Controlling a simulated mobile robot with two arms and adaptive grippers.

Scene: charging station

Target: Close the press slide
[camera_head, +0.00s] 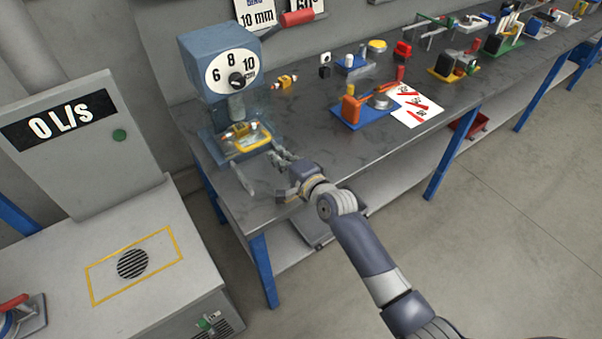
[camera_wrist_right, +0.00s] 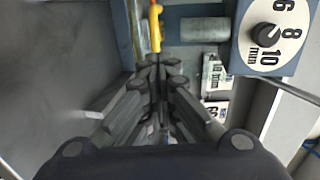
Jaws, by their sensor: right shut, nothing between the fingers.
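The press (camera_head: 222,62) is a blue-grey machine with a dial marked 6, 8 and 10 at the left end of the workbench. Its dial also shows in the right wrist view (camera_wrist_right: 268,35). At its base is the slide with a yellow frame-like handle (camera_head: 262,143), and a small yellow and orange part sits on it. My right gripper (camera_head: 279,157) is just in front and to the right of the handle, shut and empty. In the right wrist view a yellow bar (camera_wrist_right: 155,28) lies just beyond the fingertips (camera_wrist_right: 160,82); contact cannot be told. My left gripper is out of view.
The grey workbench (camera_head: 325,145) runs to the back right. A blue fixture with an orange handle (camera_head: 352,108) and a white sheet (camera_head: 416,104) lie right of the press. A grey cabinet (camera_head: 75,255) stands left. A small yellow part (camera_head: 287,81) is beside the press.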

